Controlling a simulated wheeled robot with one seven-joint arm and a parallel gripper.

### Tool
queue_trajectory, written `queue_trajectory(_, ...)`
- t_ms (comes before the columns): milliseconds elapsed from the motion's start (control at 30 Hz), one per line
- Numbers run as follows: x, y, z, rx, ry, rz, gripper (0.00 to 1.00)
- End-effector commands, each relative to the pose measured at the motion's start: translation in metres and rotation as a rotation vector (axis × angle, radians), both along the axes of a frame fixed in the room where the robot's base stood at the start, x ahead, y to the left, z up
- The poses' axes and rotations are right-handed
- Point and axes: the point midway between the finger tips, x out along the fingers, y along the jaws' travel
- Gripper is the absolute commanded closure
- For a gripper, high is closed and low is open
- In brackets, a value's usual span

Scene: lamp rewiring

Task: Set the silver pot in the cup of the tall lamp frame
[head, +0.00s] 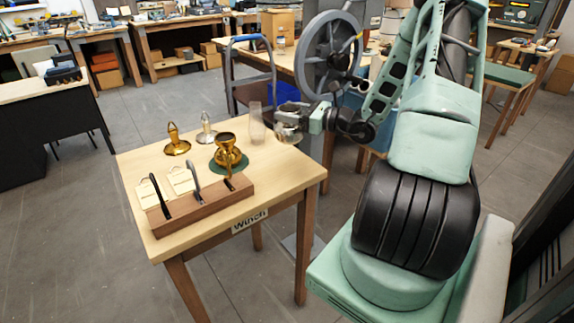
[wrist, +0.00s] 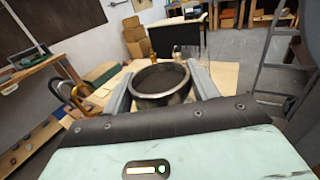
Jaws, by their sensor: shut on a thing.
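My gripper (head: 290,122) is shut on the silver pot (head: 288,134), held at the table's back right corner, apart from the lamp parts. In the wrist view the silver pot (wrist: 160,82) shows its round open rim between my two fingers (wrist: 160,76). A brass piece with an open, cup-like top (head: 228,152) stands on a green round mat; it may be the tall lamp frame, but I cannot tell for sure. A brass stem on a round base (head: 176,141) and a silver stem on a base (head: 206,131) stand upright behind it to the left.
A clear glass cylinder (head: 256,124) stands between the brass piece and my gripper. A blue-handled cart (head: 250,75) stands behind.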

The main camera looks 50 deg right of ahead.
Motion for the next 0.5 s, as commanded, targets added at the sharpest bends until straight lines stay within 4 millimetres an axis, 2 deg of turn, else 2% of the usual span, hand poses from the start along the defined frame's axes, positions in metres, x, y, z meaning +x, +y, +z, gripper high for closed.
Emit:
queue_trajectory(133,0.0,0.0,-0.013,0.005,0.0,0.0,0.95)
queue_trajectory(333,0.001,0.001,-0.045,0.005,0.0,0.0,0.95)
queue_trajectory(500,0.001,0.0,-0.059,0.001,-0.002,0.0,0.95)
